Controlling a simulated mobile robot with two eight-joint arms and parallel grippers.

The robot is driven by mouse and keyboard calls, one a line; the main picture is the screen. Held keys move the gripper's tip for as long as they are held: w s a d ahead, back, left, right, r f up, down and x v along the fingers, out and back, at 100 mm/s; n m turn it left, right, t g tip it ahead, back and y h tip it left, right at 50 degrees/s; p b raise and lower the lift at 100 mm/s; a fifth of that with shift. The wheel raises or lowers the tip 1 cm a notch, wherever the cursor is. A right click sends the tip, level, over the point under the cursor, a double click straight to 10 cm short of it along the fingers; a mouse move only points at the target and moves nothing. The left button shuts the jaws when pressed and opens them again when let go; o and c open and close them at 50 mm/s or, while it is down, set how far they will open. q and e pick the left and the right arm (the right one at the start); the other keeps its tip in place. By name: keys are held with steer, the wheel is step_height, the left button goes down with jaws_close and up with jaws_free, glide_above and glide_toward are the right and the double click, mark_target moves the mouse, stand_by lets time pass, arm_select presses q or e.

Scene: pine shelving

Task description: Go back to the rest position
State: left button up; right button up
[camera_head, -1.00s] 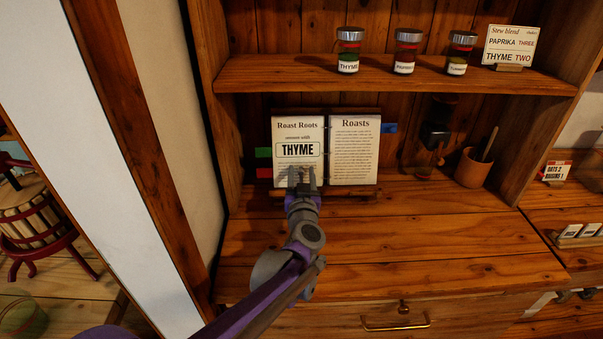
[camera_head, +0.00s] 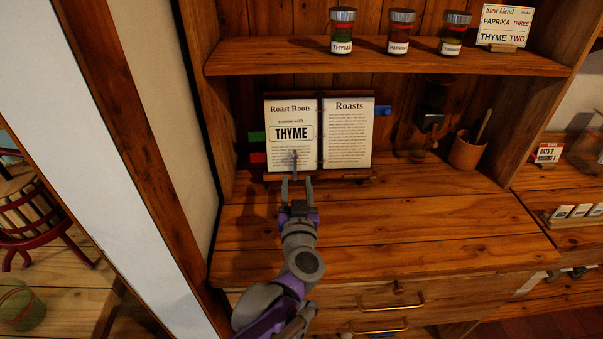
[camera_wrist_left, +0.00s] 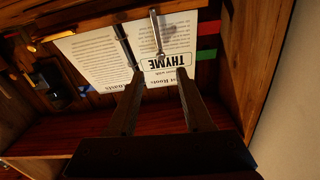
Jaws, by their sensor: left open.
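My left gripper (camera_head: 297,188) is open and empty above the wooden counter, in front of an open recipe book. In the left wrist view its two fingers (camera_wrist_left: 158,95) stand apart with nothing between them. The recipe book (camera_head: 346,140) stands on a stand at the back of the counter, with a "Roast Roots" page reading THYME on the left and a "Roasts" page on the right. A thin grey pointer-like piece (camera_head: 294,160) lies against the left page. It also shows in the left wrist view (camera_wrist_left: 157,33). My right gripper is not in view.
A shelf (camera_head: 380,57) above holds thyme (camera_head: 342,32), paprika (camera_head: 400,32) and a third jar (camera_head: 453,36), plus a stew card (camera_head: 505,25). A grinder (camera_head: 432,110) and a wooden cup (camera_head: 467,152) stand right of the book. The counter front (camera_head: 430,225) is clear.

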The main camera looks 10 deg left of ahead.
arm_select(q)
steer(key=shift+r, duration=0.1)
steer(key=s+d+m+g+h+p, duration=0.4)
steer(key=s+d+m+h+p, duration=0.1)
steer(key=s+h, duration=0.45)
steer(key=s+a+f+n+g+y+p, duration=0.1)
steer(key=s+a+f+g, duration=0.3)
steer(key=s, duration=0.4)
steer(key=s+a+f+n+g+y+p, duration=0.1)
steer(key=s+a+f+g+y, duration=0.2)
steer(key=s, duration=0.6)
step_height(320, 180, down, 3)
steer(key=shift+a+r+n+g, duration=0.15)
steer(key=shift+a+n+g, duration=0.3)
steer(key=shift+a, duration=0.4)
steer(key=shift+y, duration=0.25)
